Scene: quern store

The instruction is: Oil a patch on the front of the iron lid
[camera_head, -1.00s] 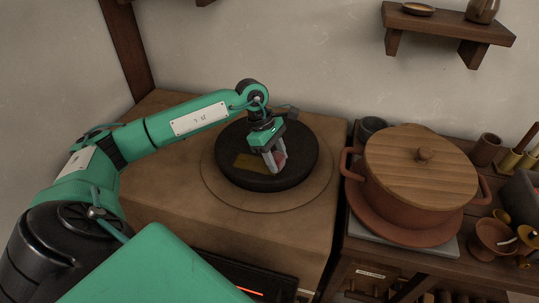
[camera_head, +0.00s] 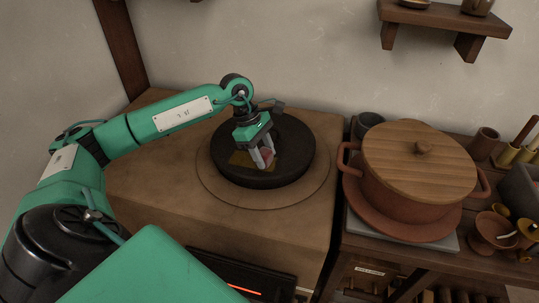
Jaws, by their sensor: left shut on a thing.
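The dark round iron lid (camera_head: 296,151) lies on a clay-coloured disc on top of the brown stove block. My left gripper (camera_head: 263,163) reaches in from the left and points down over the front of the lid. My right gripper is not in view.
A terracotta pot (camera_head: 408,190) with a wooden lid (camera_head: 420,157) stands right of the stove on a grey slab. Small cups and bowls (camera_head: 494,232) crowd the far right. A wall shelf (camera_head: 445,20) hangs above. A glowing slot (camera_head: 245,290) shows in the stove's front.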

